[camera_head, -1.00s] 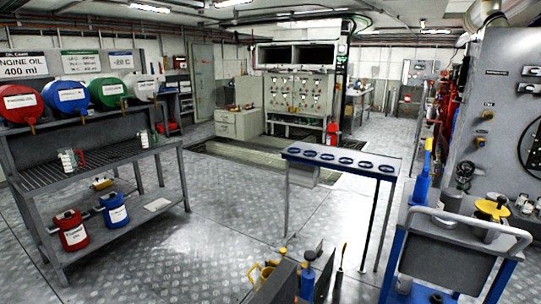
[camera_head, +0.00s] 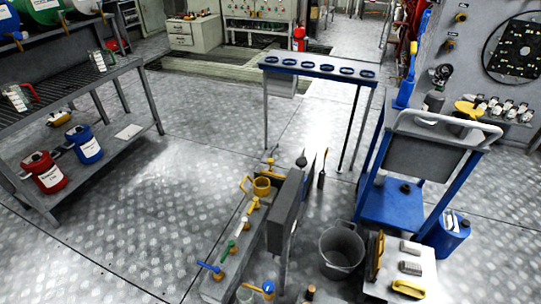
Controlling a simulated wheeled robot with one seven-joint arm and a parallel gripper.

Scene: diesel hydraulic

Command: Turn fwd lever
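No lever marked "fwd" can be made out. A low grey unit (camera_head: 226,271) at the bottom centre carries several small coloured handles. A blue handle (camera_head: 210,267), a green handle (camera_head: 228,249), a white handle (camera_head: 243,224) and a yellow handle (camera_head: 253,206) stand in a row along it. Which of these, if any, is the fwd lever I cannot tell. A grey wall panel with small gauges and knobs (camera_head: 463,42) stands at the upper right; no labels on it are legible. My gripper is not in view.
A grey shelf (camera_head: 130,60) with red and blue jugs stands at the left. A narrow table (camera_head: 318,66) with several ring holders stands at the centre back. A blue cart (camera_head: 392,203) and a grey bucket (camera_head: 341,250) are at the right. The metal floor (camera_head: 160,190) at left centre is clear.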

